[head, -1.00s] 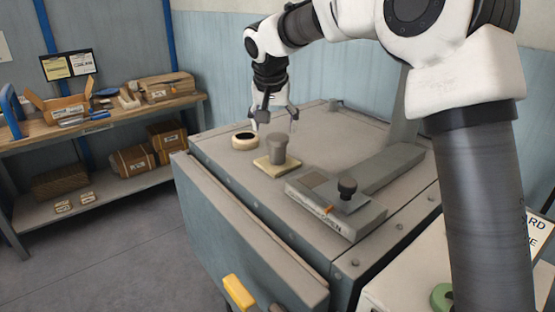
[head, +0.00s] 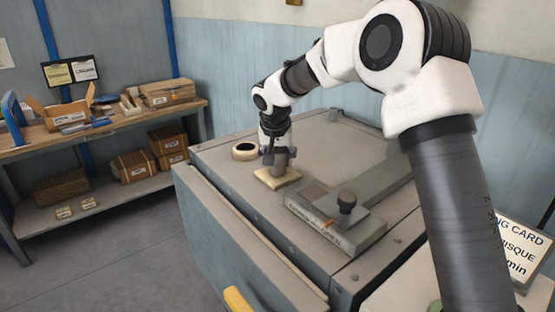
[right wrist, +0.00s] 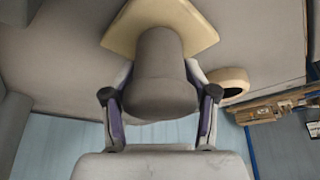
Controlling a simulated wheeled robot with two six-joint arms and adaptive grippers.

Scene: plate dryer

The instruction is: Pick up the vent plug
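The vent plug (head: 281,164) is a grey cylinder standing upright on a square tan base piece (head: 277,180) on top of the dryer. My right gripper (head: 279,157) is over it from above, with a finger on each side. In the right wrist view, the plug (right wrist: 160,70) fills the space between the two fingers (right wrist: 160,100), its wide end facing the camera. The fingers lie close against its sides; I cannot tell whether they press on it. The plug still rests on the tan base. My left gripper is not in view.
A tan ring (head: 245,151) lies left of the plug. A yellow handle (head: 237,299) shows below. A shelf with boxes (head: 132,166) stands at the left.

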